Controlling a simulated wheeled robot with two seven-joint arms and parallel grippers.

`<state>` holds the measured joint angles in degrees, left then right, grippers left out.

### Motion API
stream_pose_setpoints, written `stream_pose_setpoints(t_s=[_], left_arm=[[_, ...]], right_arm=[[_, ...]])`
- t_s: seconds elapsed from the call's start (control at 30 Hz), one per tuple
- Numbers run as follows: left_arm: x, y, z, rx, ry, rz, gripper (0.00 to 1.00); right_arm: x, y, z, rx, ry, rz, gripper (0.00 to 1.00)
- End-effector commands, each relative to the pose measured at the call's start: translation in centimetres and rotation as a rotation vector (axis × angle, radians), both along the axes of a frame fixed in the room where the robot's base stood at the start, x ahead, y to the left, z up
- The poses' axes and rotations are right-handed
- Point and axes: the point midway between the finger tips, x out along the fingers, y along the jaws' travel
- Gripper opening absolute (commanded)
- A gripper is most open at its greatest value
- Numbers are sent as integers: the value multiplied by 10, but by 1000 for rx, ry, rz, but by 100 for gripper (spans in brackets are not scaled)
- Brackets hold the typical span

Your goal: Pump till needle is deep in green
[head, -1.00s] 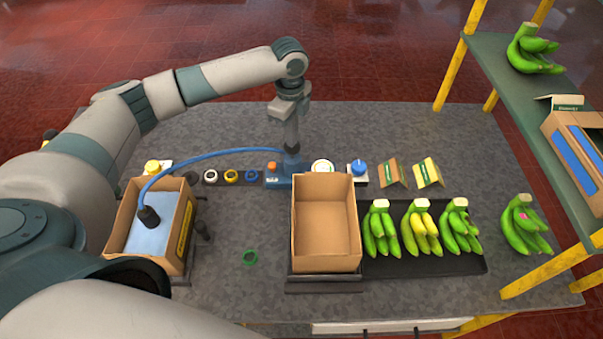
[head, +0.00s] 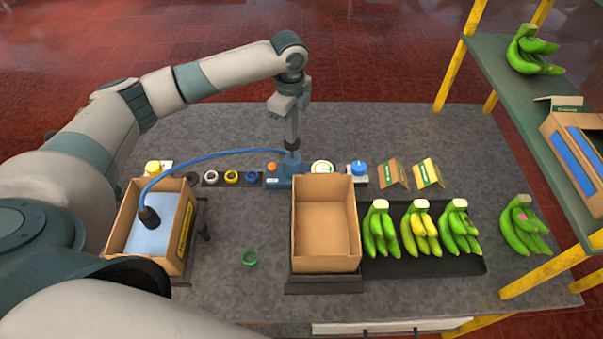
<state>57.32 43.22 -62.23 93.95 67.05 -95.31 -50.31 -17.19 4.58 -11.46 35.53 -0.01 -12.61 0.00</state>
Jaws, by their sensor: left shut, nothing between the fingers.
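My left gripper (head: 291,142) is shut and empty, pointing down onto the top of the blue pump (head: 279,177), which has an orange button on its left. Whether the fingertips touch the pump is too small to tell. A blue hose (head: 213,156) arcs left from the pump to a dark nozzle (head: 149,216) resting on a pale blue bag in the left cardboard box (head: 184,228). The round white gauge (head: 321,167) stands just right of the pump; its needle and green zone are too small to read. My right gripper is not in view.
An empty cardboard box (head: 327,265) stands in front of the gauge. A blue knob (head: 359,169) is right of it. Banana bunches lie on a black tray (head: 385,267). A shelf (head: 490,60) stands at right.

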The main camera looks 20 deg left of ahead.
Motion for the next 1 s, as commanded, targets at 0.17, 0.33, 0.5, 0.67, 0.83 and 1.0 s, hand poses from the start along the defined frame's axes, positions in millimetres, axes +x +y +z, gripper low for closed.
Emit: stream_pose_setpoints(t_s=[0.17, 0.33, 0.5, 0.67, 0.83, 1.0], left_arm=[[0, 0, -4, 0, 0, 0, 0], [0, -1, -14, -1, 1, -1, 0], [-1, -1, -24, -1, 2, -1, 0], [-1, -1, -26, -1, 2, -1, 0], [0, -1, -19, -1, 0, -1, 0], [0, 0, -6, -1, -1, -1, 0]], right_arm=[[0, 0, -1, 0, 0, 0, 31], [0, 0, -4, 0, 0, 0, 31], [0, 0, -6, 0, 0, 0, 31], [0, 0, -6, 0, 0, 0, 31], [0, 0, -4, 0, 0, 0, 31], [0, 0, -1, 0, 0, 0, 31]])
